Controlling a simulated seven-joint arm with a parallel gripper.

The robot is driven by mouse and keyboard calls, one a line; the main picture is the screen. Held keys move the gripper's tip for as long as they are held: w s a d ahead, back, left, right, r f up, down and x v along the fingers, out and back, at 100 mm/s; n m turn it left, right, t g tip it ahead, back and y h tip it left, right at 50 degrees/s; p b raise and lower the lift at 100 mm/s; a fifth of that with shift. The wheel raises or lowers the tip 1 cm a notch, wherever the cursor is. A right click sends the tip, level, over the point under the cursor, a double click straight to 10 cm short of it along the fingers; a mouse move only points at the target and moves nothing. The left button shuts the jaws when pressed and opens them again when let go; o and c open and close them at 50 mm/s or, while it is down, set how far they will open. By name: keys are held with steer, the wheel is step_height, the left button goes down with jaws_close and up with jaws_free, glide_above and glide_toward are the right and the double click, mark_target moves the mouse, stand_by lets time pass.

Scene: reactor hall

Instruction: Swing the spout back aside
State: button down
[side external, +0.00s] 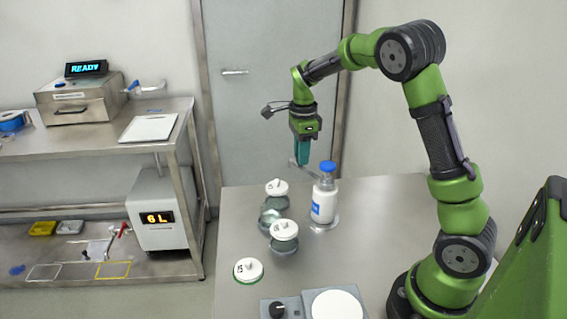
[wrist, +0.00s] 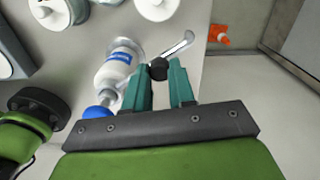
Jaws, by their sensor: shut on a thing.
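My gripper (side external: 301,157) points down over the far part of the table, beside the bottle's blue cap. In the wrist view its teal fingers (wrist: 160,78) are shut on a black knob (wrist: 158,68) at the near end of the spout. The spout (wrist: 179,45) is a thin, bent, silvery arm reaching up and right from the knob, toward the table edge. A white bottle (side external: 324,206) with a blue cap and blue label stands upright on the table close by, and also shows in the wrist view (wrist: 116,66). The spout's mount is hidden.
Several white-lidded jars (side external: 284,238) stand left of the bottle. A dial unit with a round white plate (side external: 337,305) is at the front. A shelf bench (side external: 110,143) stands left, with a display box (side external: 163,212) below. An orange object (wrist: 219,35) lies beyond the table edge.

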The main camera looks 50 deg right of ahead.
steer(key=shift+s+d+r+m, duration=0.1)
steer(key=shift+s+d+m, duration=0.15)
steer(key=shift+d+m, duration=0.45)
steer(key=shift+s+d+f+m, duration=0.1)
steer(key=shift+s+d+m, duration=0.3)
steer(key=shift+m, duration=0.45)
steer(key=shift+s+d+r+m, duration=0.1)
steer(key=shift+s+d+m, duration=0.05)
steer(key=shift+d+m, duration=0.55)
steer(key=c, duration=0.9)
jaws_free()
steer(key=shift+c, duration=0.2)
step_height(320, 180, up, 17)
